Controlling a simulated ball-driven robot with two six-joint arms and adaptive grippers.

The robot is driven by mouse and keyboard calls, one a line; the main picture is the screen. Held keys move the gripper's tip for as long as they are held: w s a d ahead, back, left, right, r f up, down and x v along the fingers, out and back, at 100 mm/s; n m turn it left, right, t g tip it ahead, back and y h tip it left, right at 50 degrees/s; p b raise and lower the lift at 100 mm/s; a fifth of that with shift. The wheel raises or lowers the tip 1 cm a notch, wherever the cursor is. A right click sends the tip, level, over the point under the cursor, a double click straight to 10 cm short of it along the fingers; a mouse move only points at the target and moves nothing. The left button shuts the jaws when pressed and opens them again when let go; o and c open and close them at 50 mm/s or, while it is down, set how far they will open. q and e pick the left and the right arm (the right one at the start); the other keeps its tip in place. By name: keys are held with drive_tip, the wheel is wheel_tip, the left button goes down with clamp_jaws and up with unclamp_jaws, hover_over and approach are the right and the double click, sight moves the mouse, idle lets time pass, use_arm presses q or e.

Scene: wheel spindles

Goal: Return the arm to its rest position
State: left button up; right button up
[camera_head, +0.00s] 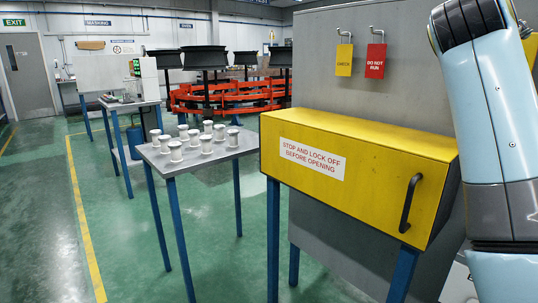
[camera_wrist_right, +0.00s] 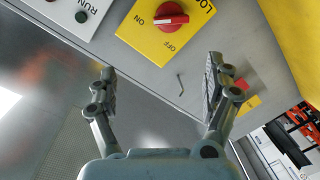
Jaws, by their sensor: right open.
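My right arm (camera_head: 500,130) fills the right side of the head view, beside the grey panel. My right gripper (camera_wrist_right: 158,90) shows in the right wrist view, with its two fingers spread apart and nothing between them. Beyond the fingers is a grey panel face with a red rotary switch (camera_wrist_right: 171,17) on a yellow plate, marked OFF. The fingers look apart from the switch. My left gripper is in neither view.
A yellow cabinet (camera_head: 375,158) with a black handle stands close to my right arm. A yellow tag (camera_head: 344,60) and a red tag (camera_head: 376,61) hang on hooks. Several white spools stand on a grey table (camera_head: 215,157). Green floor on the left is clear.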

drive_tip(key=s+a+f+g+y, duration=0.15)
drive_tip(key=s+f, duration=0.25)
drive_tip(key=f, duration=0.4)
drive_tip(key=s+f+n+g+y, duration=0.1)
drive_tip(key=s+f+y, duration=0.25)
drive_tip(key=f, duration=0.45)
drive_tip(key=s+a+f+g+y, duration=0.1)
drive_tip(key=s+f, duration=0.4)
drive_tip(key=f, duration=0.3)
drive_tip(key=s+a+f+g+y, duration=0.2)
drive_tip(key=s+a+f+y, duration=0.15)
drive_tip(key=s+f, duration=0.6)
drive_tip(key=s+a+f+g+y, duration=0.25)
drive_tip(key=s+a+f, duration=0.2)
drive_tip(key=s, duration=0.95)
wheel_tip(320, 180, down, 24)
drive_tip(key=s+d+g, duration=0.1)
drive_tip(key=d+g, duration=0.1)
drive_tip(key=d, duration=0.1)
drive_tip(key=s+d+f, duration=0.1)
drive_tip(key=s+f, duration=1.6)
drive_tip(key=s, duration=0.1)
drive_tip(key=shift+s+g, duration=0.4)
